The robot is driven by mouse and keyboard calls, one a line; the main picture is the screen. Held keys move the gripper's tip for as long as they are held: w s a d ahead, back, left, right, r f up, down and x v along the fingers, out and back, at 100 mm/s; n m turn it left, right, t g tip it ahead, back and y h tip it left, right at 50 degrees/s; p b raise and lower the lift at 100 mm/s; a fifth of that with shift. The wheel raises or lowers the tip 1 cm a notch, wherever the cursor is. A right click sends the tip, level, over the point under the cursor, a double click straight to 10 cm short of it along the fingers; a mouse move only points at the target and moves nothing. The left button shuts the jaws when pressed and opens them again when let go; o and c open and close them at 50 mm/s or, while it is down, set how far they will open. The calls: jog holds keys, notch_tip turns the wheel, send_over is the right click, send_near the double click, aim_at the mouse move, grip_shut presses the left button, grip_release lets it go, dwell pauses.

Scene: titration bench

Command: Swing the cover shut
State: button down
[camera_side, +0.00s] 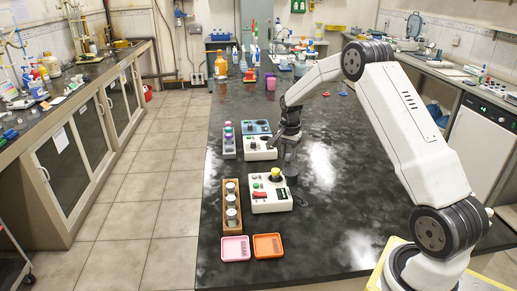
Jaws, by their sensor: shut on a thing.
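My gripper (287,152) points down at the right edge of a white box (260,154) with a dark round spot and a green button on top. The fingers are shut on a small dark part there, which may be the cover; it is too small and dark to tell. How far the cover stands open cannot be made out. A dark round piece (291,174) sits just in front of my gripper, at the right of a second white box (270,206) with a yellow knob and a red part.
A blue-topped box (256,127) stands behind. A grey rack (229,150) and a wooden rack (232,225) with metal-topped jars stand left. Pink (235,257) and orange (267,255) trays lie in front. Bottles crowd the far end. The black bench (335,190) is clear at right.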

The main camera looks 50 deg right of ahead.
jog(key=m, duration=0.5)
jog(key=shift+m, duration=2.9)
grip_release()
jog(key=shift+r, duration=0.1)
jog(key=shift+r, duration=3.4)
jog(key=shift+a, duration=0.15)
